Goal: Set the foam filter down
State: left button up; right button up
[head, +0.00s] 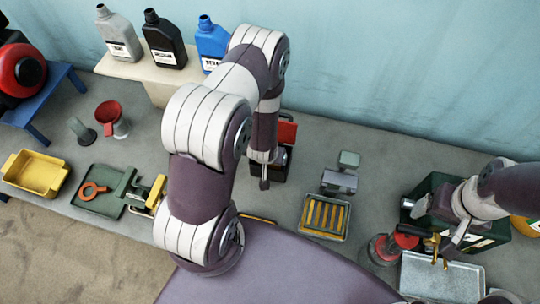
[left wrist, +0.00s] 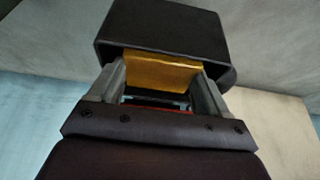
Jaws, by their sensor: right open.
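A flat orange-yellow block, likely the foam filter (left wrist: 160,72), sits between my left gripper's fingers (left wrist: 163,85) in the left wrist view. The fingers meet both its sides, so the gripper looks shut on it. Its far edge reaches the opening of a dark box (left wrist: 165,28); whether it rests inside I cannot tell. In the head view my left gripper (head: 264,182) is mostly hidden by its arm, beside a dark box with a red flap (head: 287,132). My right gripper (head: 440,250) is open above a grey metal tray (head: 440,279), a small gold-coloured piece at its fingertips.
A yellow tub (head: 36,172), a green tray (head: 98,205) and a red funnel (head: 110,115) are at left. Several bottles (head: 165,40) stand on a raised shelf.

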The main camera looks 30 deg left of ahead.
pick_arm(q)
jog(key=shift+r, duration=0.25)
jog(key=s+d+r+m+g, duration=0.1)
jog(key=s+r, duration=0.2)
jog(key=r, duration=0.5)
jog(key=s+d+r+m+g, duration=0.1)
jog(key=s+d+r, duration=0.1)
jog(key=r, duration=0.6)
jog(key=s+d+r+m+g+h, duration=0.1)
jog(key=s+d+r, duration=0.1)
jog(key=r, duration=0.6)
jog(key=shift+s+d+b, duration=0.15)
jog(key=shift+s+b, duration=0.15)
jog(key=shift+s, duration=0.6)
jog(key=shift+s+r, duration=0.1)
jog(key=shift+s, duration=0.05)
jog(key=shift+c, duration=0.2)
